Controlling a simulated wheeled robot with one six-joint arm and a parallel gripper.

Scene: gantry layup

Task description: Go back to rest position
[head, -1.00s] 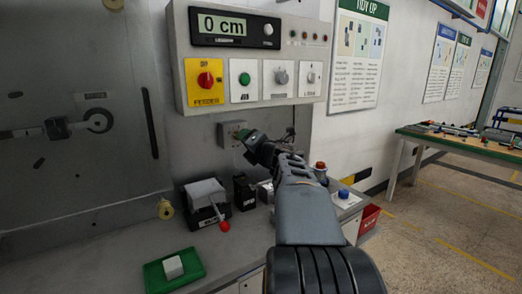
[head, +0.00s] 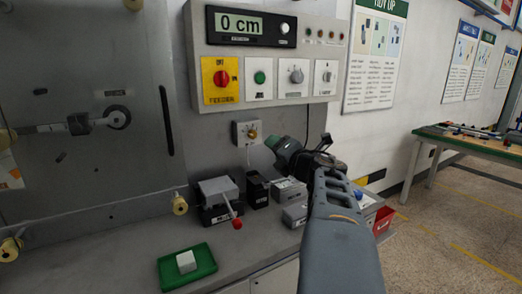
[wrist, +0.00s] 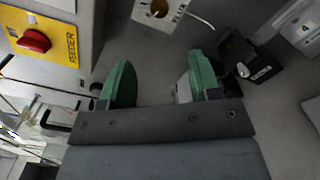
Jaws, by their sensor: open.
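My gripper (head: 285,148) is at the end of my raised arm, right of the small wall plate (head: 247,133) with a brass-coloured knob. In the wrist view my gripper (wrist: 160,84) has its two green fingers apart, with nothing held between them. The same wall plate (wrist: 160,10) shows at the top there, beyond the fingers and apart from them. My arm hides part of the bench's right end in the head view.
The control panel (head: 266,48) with a red knob (head: 221,78) is above. On the bench (head: 232,254) stand a grey box with a red-tipped lever (head: 237,223), black and grey boxes, and a green tray (head: 172,270) with a white block. Open floor (head: 440,240) lies to the right.

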